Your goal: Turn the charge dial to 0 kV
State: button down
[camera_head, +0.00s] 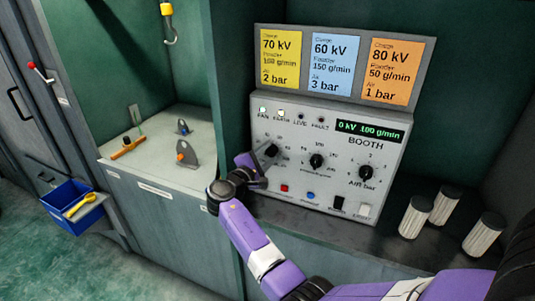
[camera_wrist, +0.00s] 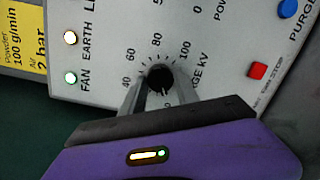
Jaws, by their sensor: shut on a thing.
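The grey BOOTH control panel (camera_head: 325,185) stands on the counter. Its black charge dial (camera_wrist: 160,77) sits inside a printed scale; 40, 60, 80 and 100 are readable in the wrist view. The dial also shows at the panel's left in the head view (camera_head: 271,150), partly covered by my gripper. My gripper (camera_wrist: 159,85) is shut on the charge dial, one finger on each side. The dial's pointer is hard to make out between the fingers. The green display (camera_head: 370,130) reads 0 kV, 100 g/min.
The powder dial (camera_head: 316,161) and air dial (camera_head: 366,172) are to the right. The red button (camera_head: 284,188) and blue button (camera_head: 310,195) are below. FAN and EARTH lamps are lit. Several ribbed cylinders (camera_head: 414,217) stand on the counter at right.

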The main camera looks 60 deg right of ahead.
jog(key=shift+f, duration=0.1)
dwell(0.3)
jog(key=c, duration=0.9)
grip_release()
jog(key=shift+w+a+b, duration=0.2)
jog(key=shift+a+b, duration=0.55)
jog(key=shift+a, duration=3.15)
